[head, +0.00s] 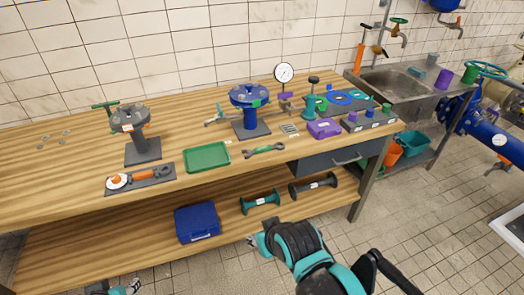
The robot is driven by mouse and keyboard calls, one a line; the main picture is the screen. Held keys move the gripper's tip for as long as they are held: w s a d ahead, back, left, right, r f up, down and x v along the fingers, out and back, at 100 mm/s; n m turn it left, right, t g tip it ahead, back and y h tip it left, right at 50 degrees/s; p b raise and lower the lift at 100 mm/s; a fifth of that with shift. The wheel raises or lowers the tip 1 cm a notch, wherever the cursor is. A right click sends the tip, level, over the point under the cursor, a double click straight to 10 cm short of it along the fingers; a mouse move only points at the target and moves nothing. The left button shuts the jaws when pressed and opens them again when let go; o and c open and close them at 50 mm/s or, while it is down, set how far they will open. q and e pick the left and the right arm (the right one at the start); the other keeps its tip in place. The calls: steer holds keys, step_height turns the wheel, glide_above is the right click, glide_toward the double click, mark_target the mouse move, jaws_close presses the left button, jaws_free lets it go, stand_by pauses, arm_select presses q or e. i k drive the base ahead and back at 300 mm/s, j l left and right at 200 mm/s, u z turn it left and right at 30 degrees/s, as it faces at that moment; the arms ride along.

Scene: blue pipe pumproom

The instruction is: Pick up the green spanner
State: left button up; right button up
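The green spanner (263,150) lies flat on the wooden workbench (80,185), near its front edge. It has a green middle and grey ends, and nothing covers it. My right gripper (257,243) is in front of the bench, below the spanner in the picture and apart from it. Its fingers are small and partly hidden by my arm, so its opening is unclear. My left gripper (122,288) shows only in part at the bottom edge, far from the spanner, and its opening is unclear.
A green tray (207,157) lies left of the spanner. A blue flange stand (250,108) stands behind it, and a purple box (324,128) is to its right. A grey stand (139,135) is further left. A drawer (340,158) hangs under the bench; a blue case (197,222) is on the lower shelf.

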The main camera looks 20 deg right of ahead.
mark_target(266, 148)
steer(key=i+l, duration=0.15)
steer(key=i, duration=0.25)
steer(key=i+l, duration=0.1)
steer(key=i, duration=0.35)
